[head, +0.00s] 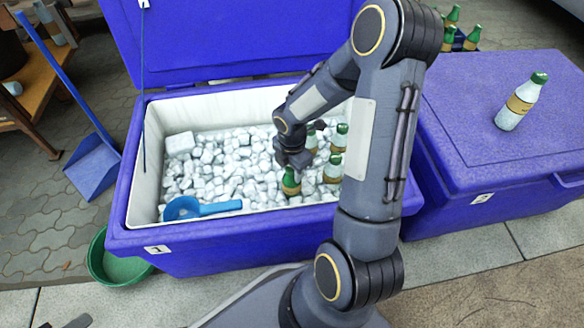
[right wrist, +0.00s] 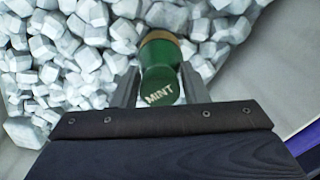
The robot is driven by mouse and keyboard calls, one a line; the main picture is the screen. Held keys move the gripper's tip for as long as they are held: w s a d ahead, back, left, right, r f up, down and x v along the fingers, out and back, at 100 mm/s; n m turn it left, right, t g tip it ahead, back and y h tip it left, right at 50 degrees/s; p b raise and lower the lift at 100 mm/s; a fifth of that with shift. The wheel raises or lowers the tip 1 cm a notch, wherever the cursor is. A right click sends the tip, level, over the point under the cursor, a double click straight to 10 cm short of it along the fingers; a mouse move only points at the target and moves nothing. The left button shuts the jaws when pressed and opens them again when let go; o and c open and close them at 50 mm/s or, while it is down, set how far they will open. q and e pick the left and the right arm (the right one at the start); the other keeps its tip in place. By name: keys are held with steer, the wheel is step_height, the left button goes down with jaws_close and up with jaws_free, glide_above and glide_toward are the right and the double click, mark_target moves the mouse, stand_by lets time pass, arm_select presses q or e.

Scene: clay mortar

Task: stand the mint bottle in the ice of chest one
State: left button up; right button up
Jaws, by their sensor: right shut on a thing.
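The mint bottle (head: 291,182) is green, with MINT lettered on its cap end in the right wrist view (right wrist: 160,88). My right gripper (head: 293,160) is shut on it near the cap, with one finger on each side. The bottle is over the front middle of the ice (head: 215,165) in chest one (head: 230,246), and looks roughly upright in the head view. Its lower end is hidden, so I cannot tell how deep it sits. Chest one is blue, with its lid open and a "1" label. A dark tip at the bottom left corner may be my left gripper (head: 78,321).
Several green-capped bottles (head: 333,168) stand in the ice just right of my gripper. A blue scoop (head: 200,208) lies at the front left. Closed chest two (head: 455,120) carries a bottle (head: 522,102). A green basin (head: 115,268) and blue dustpan (head: 92,165) are left.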

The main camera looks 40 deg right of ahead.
steer(key=shift+f+b, duration=0.35)
steer(key=shift+f, duration=0.15)
steer(key=o, duration=1.1)
steer(key=o, duration=0.4)
steer(key=shift+o, duration=0.2)
step_height(320, 180, up, 27)
steer(key=p, duration=2.5)
